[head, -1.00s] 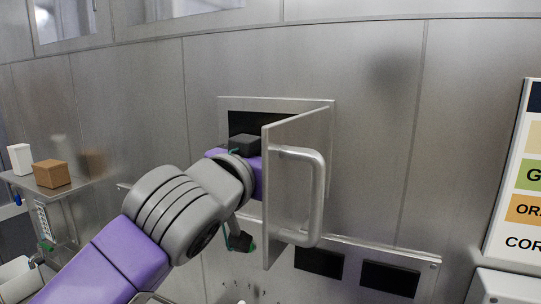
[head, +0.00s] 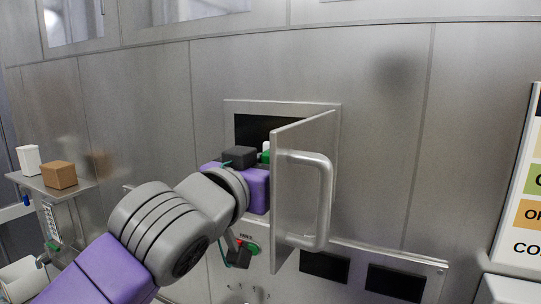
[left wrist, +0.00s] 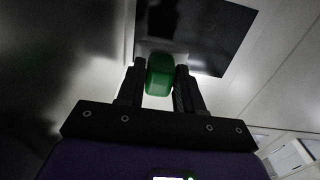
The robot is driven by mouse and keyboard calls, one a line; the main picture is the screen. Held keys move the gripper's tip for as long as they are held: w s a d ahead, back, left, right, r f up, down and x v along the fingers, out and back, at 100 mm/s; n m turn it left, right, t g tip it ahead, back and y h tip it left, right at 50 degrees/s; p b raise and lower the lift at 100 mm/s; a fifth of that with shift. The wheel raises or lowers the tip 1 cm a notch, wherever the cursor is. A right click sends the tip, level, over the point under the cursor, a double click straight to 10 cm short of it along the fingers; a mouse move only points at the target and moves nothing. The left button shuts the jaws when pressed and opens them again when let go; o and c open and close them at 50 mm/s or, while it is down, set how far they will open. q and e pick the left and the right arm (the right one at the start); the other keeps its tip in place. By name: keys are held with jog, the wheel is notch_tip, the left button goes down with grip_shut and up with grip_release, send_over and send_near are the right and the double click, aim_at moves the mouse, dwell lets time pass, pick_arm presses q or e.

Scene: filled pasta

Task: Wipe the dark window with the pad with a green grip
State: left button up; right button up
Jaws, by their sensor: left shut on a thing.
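The dark window (head: 254,129) is a black panel in a framed opening in the metal wall, partly hidden by the open door and my arm. It also shows in the left wrist view (left wrist: 208,38). My left gripper (left wrist: 160,70) is shut on the green grip (left wrist: 159,77) of the pad, just in front of the window. The pad itself is hard to make out, and contact with the window cannot be told. A bit of the green grip (head: 266,146) shows beside the door in the head view. My right gripper is not in view.
A metal door (head: 288,195) with a large handle (head: 324,200) stands open close to the right of my left gripper. A shelf (head: 75,189) at the left holds a brown box (head: 59,175) and a white box (head: 28,159). Dark panels (head: 325,266) sit below the door.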

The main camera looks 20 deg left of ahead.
pick_arm(q)
jog(key=w+a+f+n+p, duration=0.1)
jog(key=a+f+n+p, duration=0.3)
jog(key=a+n+p, duration=0.5)
jog(key=w, duration=0.6)
jog(key=shift+a+f+m+y, duration=0.2)
jog(key=shift+f+m+y, duration=0.1)
jog(key=shift+w+d, duration=0.1)
jog(key=shift+w, duration=0.95)
dwell(0.3)
